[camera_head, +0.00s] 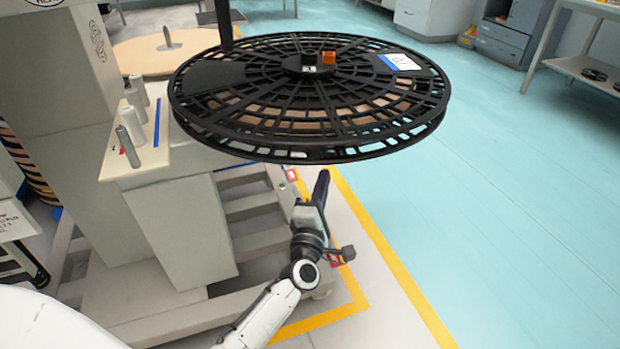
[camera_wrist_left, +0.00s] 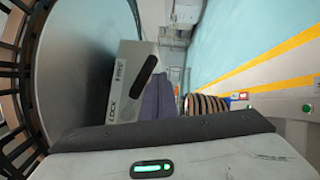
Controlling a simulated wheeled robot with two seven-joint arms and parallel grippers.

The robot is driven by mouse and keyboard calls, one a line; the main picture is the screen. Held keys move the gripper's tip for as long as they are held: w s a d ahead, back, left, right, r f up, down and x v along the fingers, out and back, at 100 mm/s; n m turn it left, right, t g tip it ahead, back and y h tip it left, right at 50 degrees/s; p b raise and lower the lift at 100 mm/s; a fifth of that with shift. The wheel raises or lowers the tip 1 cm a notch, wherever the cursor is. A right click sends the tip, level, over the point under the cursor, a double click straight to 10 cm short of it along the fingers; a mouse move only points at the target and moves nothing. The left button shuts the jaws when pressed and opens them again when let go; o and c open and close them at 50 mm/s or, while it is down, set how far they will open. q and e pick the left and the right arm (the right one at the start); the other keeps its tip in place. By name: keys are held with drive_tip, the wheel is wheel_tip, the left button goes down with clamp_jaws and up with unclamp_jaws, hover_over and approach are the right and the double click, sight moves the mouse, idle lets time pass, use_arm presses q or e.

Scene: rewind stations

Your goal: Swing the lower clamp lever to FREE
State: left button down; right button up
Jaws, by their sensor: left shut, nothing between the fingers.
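A grey box (camera_wrist_left: 126,78) marked FREE and LOCK, with a dark slot-shaped part (camera_wrist_left: 146,74) on its face, shows in the left wrist view. I cannot tell whether this dark part is the lower clamp lever, or at which mark a lever stands. My left gripper (camera_head: 321,187) is below the right part of the large black reel in the head view, shut and empty. In the left wrist view its fingers (camera_wrist_left: 158,98) are beside the box's lower right side; I cannot tell whether they touch it. My right gripper is not in view.
The black reel (camera_head: 310,145) hangs over the grey machine base, close above my left gripper. A tan disc (camera_head: 165,52) lies behind.

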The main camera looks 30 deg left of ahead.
use_arm(q)
drive_tip(key=p+v, duration=0.1)
drive_tip(key=v, duration=0.6)
drive_tip(key=shift+s, duration=0.3)
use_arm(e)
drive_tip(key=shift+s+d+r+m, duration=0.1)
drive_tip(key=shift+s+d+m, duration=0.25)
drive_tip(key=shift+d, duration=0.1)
use_arm(q)
drive_tip(key=shift+d, duration=0.1)
